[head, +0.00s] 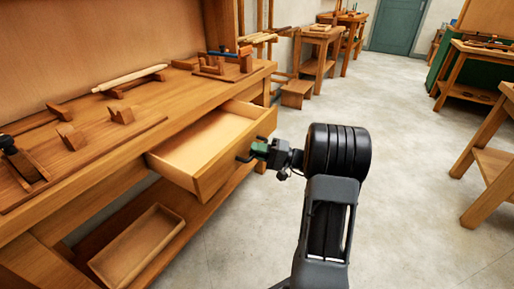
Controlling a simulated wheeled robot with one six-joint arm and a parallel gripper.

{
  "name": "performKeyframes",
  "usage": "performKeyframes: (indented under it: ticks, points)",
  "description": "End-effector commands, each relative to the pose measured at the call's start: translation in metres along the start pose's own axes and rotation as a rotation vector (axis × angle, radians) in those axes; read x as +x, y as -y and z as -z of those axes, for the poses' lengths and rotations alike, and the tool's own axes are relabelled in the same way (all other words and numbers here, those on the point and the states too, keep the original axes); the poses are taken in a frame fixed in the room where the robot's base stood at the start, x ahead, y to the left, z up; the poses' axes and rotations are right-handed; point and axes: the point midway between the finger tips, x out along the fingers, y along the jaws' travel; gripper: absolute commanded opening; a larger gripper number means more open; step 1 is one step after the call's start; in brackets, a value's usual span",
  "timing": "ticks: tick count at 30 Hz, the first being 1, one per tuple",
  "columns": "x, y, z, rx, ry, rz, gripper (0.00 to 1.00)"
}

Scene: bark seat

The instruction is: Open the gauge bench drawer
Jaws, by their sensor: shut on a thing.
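The gauge bench (109,103) is a long wooden workbench on the left in the head view. Its drawer (202,146) is pulled out from under the bench top, and its pale interior looks empty. A dark bar handle (246,157) is on the drawer front. My gripper (257,150) is at the drawer front, shut on the handle. My gripper and arm hide part of the handle.
A shallow wooden tray (137,243) sits on the bench's lower shelf. Wooden blocks and a pale rod (129,78) lie on the bench top. Other work tables (322,50) stand behind and at right. The concrete floor (405,180) right of my arm is clear.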

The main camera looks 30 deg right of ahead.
Motion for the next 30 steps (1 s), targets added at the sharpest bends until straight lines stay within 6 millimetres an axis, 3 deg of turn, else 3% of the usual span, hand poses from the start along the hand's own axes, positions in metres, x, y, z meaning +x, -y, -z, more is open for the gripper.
performKeyframes:
  ticks: [12, 13, 21, 30]
  points:
    - [0.0012, -0.0009, -0.0051, 0.005, 0.016, -0.001, 0.0]
    - [0.0013, -0.0009, -0.0051, 0.005, 0.016, -0.001, 0.16]
    - [0.0005, -0.0005, -0.004, 0.004, 0.012, 0.0, 0.4]
    - [-0.0042, 0.0003, -0.0031, 0.003, 0.009, 0.0, 0.4]
